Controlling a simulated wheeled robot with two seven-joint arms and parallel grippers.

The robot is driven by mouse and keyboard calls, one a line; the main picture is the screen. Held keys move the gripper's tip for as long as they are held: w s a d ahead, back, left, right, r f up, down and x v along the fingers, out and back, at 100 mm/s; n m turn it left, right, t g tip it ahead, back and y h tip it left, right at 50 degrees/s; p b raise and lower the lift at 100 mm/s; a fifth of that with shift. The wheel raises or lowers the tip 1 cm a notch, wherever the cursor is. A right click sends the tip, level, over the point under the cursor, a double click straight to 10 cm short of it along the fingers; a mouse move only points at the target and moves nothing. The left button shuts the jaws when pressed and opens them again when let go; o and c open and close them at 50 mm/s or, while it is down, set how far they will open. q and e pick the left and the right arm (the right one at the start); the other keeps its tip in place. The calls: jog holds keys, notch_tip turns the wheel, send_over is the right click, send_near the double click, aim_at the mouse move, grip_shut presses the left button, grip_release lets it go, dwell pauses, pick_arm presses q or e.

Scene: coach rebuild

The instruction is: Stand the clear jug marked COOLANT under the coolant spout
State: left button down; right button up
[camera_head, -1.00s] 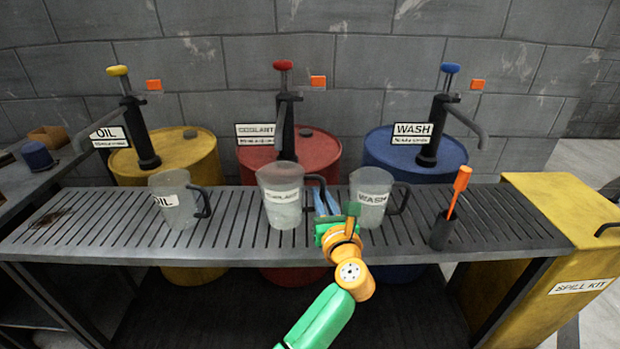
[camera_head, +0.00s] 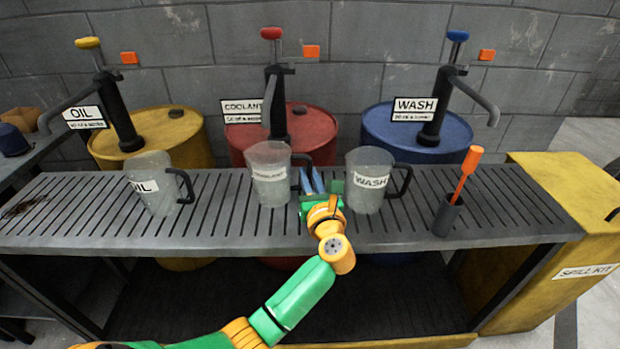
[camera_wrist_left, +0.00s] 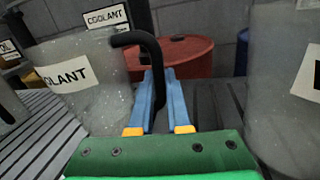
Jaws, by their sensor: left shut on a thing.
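The clear jug marked COOLANT (camera_head: 268,187) is on or just above the slatted bench, in front of the red drum; I cannot tell if its base touches. The coolant spout (camera_head: 269,95) comes forward from the black pump on that drum, behind and above the jug. My left gripper (camera_head: 312,185) is shut on the jug's black handle, on the jug's right side. In the left wrist view the blue fingers (camera_wrist_left: 160,100) flank the handle (camera_wrist_left: 156,75), and the jug (camera_wrist_left: 88,85) is at the left. My right gripper is not in view.
The OIL jug (camera_head: 153,190) stands to the left, and the WASH jug (camera_head: 370,190) stands close to my gripper's right. An orange-handled tool (camera_head: 466,175) sits in a dark holder farther right. The slatted bench (camera_head: 225,215) is bare between the OIL and COOLANT jugs.

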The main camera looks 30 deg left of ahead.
pick_arm(q)
jog(key=c, duration=0.9)
grip_release()
jog(key=shift+f, duration=0.1)
